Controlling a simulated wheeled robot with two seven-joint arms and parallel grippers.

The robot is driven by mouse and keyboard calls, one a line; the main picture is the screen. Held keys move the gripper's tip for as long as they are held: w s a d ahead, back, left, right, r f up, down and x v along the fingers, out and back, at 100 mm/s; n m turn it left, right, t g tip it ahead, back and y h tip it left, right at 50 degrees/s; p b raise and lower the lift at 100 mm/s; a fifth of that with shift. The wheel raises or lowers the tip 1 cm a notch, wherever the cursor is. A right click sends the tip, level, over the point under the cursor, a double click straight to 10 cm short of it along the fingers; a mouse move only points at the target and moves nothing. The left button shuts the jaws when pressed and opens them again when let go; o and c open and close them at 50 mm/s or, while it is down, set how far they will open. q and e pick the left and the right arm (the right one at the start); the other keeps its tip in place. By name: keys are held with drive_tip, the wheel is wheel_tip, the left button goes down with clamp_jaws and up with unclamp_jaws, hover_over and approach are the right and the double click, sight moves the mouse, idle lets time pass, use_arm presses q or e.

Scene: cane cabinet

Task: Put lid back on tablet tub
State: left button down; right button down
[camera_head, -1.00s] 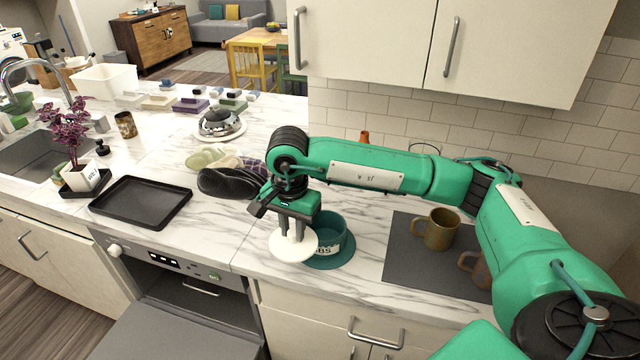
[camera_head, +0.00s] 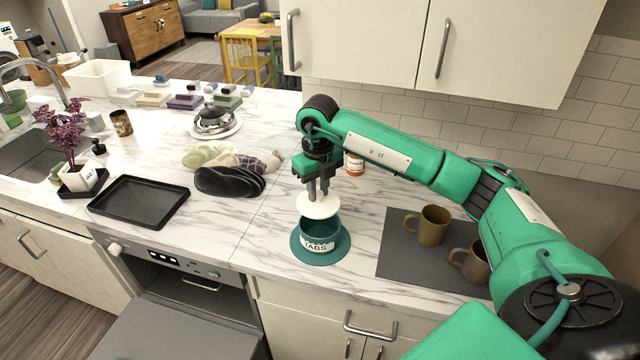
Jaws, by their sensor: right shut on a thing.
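The tablet tub (camera_head: 321,246) is a teal round tub with a "TABS" label, upright and open on a teal round base (camera_head: 300,256) on the marble counter. My right gripper (camera_head: 318,193) points down, shut on the white round lid (camera_head: 317,208). The lid is held roughly level above the back part of the tub's opening and appears apart from the rim. The exact gap is hard to tell. My left gripper is not in view.
A grey mat (camera_head: 405,262) with two brown mugs (camera_head: 433,226) lies to the right. An orange bottle (camera_head: 355,165) stands behind the gripper. Dark mitts (camera_head: 229,181) and a black tray (camera_head: 139,201) lie left. Upper cabinets (camera_head: 470,45) hang above the counter's back.

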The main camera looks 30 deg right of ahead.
sight(320, 200)
drive_tip(key=shift+d+m, duration=0.3)
drive_tip(key=shift+m, duration=0.2)
drive_tip(key=shift+f, duration=0.1)
drive_tip(key=shift+f+b, duration=1.9)
drive_tip(key=shift+f, duration=1.2)
drive_tip(key=shift+f+b, duration=0.15)
drive_tip(key=shift+b, duration=0.45)
drive_tip(key=c, duration=0.7)
unclamp_jaws()
